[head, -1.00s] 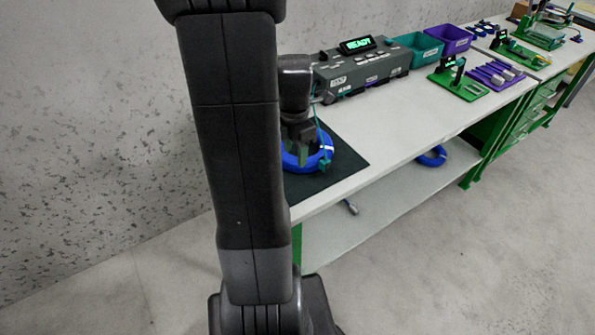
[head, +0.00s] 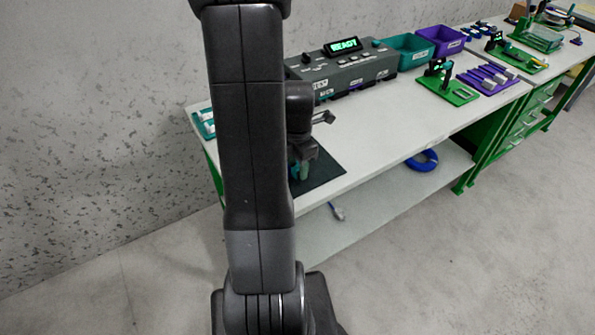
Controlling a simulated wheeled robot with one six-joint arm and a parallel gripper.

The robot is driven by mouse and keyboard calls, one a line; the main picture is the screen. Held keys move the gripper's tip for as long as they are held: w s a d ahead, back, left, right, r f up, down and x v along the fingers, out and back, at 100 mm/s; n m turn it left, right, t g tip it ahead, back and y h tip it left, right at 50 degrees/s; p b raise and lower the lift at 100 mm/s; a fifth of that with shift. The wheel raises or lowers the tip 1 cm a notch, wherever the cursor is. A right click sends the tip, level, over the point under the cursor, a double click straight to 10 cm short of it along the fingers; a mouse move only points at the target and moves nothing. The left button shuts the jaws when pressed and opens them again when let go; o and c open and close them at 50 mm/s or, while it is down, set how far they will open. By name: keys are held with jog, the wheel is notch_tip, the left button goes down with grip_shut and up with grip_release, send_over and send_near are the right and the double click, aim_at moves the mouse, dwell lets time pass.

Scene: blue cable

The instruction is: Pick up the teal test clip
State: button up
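My gripper (head: 303,160) is over the dark mat (head: 324,171) at the near end of the bench, pointing down. My own arm hides much of it, and I cannot tell whether its fingers are open or closed. A small teal-green patch shows at its lower end; I cannot tell whether this is the teal test clip or a finger. A sliver of blue cable (head: 292,172) shows beside it. The rest of the coil is hidden behind my arm.
A grey tester (head: 345,72) with a lit display stands behind the mat. A teal bin (head: 408,52) and a purple bin (head: 440,40) stand beyond it. A teal-and-white item (head: 206,123) lies at the bench's left edge. Another blue coil (head: 422,161) is on the lower shelf.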

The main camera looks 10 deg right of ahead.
aim_at(298, 168)
jog(key=c, duration=0.8)
grip_shut()
notch_tip(298, 168, up, 8)
jog(key=p, duration=0.6)
jog(key=shift+f+b, duration=1.95)
jog(key=shift+f, duration=0.95)
